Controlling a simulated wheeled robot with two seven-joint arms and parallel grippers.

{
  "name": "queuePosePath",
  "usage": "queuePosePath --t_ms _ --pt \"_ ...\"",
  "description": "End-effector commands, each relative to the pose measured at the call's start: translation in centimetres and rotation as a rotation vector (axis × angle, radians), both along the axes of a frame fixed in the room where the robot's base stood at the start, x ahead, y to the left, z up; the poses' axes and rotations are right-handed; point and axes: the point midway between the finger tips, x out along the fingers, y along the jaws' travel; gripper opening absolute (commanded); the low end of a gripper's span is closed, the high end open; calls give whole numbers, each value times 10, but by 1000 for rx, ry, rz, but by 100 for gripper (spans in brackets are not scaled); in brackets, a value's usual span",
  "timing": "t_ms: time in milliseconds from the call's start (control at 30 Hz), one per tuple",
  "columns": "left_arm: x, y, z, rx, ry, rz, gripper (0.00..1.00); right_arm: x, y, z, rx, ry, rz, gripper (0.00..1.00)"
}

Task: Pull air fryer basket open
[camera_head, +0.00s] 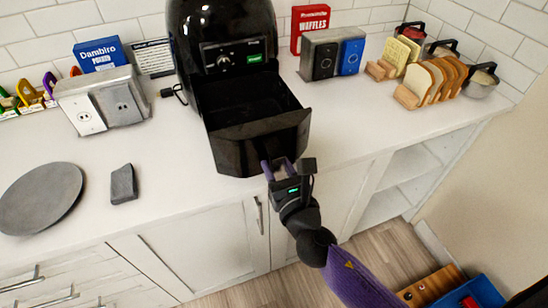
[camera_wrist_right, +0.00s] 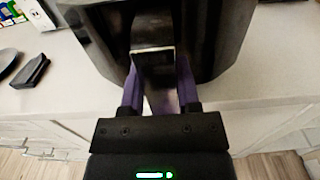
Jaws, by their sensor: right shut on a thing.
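The black air fryer (camera_head: 230,45) stands against the tiled wall on the white counter. Its basket (camera_head: 265,140) is pulled well out of the body toward me, and its open top shows a dark inside. My right gripper (camera_head: 279,168) is at the basket's front, near the counter edge. In the right wrist view its purple fingers (camera_wrist_right: 158,95) stand on both sides of the basket handle (camera_wrist_right: 153,50) and are shut on it. The basket's dark front (camera_wrist_right: 215,35) fills the top of that view. My left gripper is not in view.
A round grey plate (camera_head: 40,198) and a small dark block (camera_head: 123,184) lie on the counter to the left. An outlet box (camera_head: 100,105) stands behind them. A toaster-like box (camera_head: 330,55) and a bread rack (camera_head: 435,85) are at right. Cabinets are below.

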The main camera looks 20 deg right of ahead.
Motion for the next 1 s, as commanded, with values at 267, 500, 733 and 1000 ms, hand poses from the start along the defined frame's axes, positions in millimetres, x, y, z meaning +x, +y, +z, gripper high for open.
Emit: queuePosePath --t_ms 267,500,733,1000 --pt "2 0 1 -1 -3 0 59 -8 0 0 -1 -1 0 0" --pt "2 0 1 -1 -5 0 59 -8 0 0 0 -1 0 0" --pt "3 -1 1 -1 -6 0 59 -8 0 0 -1 -1 0 62" --pt "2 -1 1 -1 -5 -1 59 -8 0 0 0 -1 0 76"
